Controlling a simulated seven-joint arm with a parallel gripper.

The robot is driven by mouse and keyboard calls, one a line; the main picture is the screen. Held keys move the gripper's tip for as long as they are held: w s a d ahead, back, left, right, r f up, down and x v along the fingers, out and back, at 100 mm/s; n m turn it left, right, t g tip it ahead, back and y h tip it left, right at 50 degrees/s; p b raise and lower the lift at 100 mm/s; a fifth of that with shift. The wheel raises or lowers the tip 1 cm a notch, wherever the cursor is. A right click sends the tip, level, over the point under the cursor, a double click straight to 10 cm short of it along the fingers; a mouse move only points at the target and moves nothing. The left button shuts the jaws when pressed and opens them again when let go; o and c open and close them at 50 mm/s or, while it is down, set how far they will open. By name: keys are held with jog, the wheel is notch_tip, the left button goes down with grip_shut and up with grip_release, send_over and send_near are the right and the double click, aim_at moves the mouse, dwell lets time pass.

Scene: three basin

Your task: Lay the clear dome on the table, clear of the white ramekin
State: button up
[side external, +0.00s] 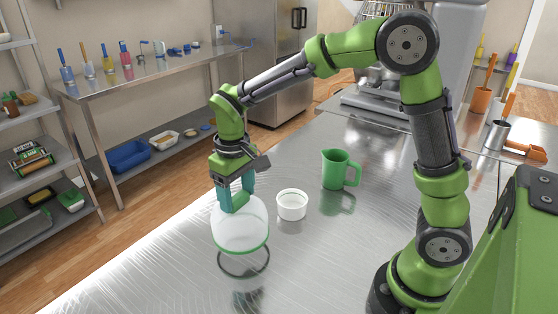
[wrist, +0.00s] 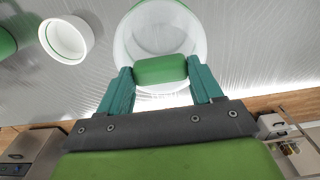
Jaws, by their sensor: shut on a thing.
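The clear dome (side external: 240,228) has a green rim and a green knob (wrist: 160,70). My gripper (side external: 236,200) is shut on the knob, one teal finger on each side in the wrist view. The dome hangs upright, rim down. A dark ring, like the rim's reflection or shadow, lies below it with a gap, so the dome appears a little above the table (side external: 330,260). The white ramekin (side external: 292,205) stands on the table to the right of the dome, apart from it. The ramekin also shows at the upper left of the wrist view (wrist: 66,39), and looks empty.
A green jug (side external: 336,170) stands behind and right of the ramekin. The metal table is bare in front of the jug and ramekin. The table's left edge runs close to the dome's left side. A mixer stands at the back.

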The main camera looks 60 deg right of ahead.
jog(key=w, duration=0.4)
jog(key=shift+w+a+f, duration=0.2)
jog(key=shift+a, duration=0.15)
jog(key=shift+w+f, duration=0.15)
jog(key=shift+f, duration=1.6)
jog(key=shift+f, duration=0.15)
jog(key=o, duration=1.4)
jog(key=shift+o, duration=0.2)
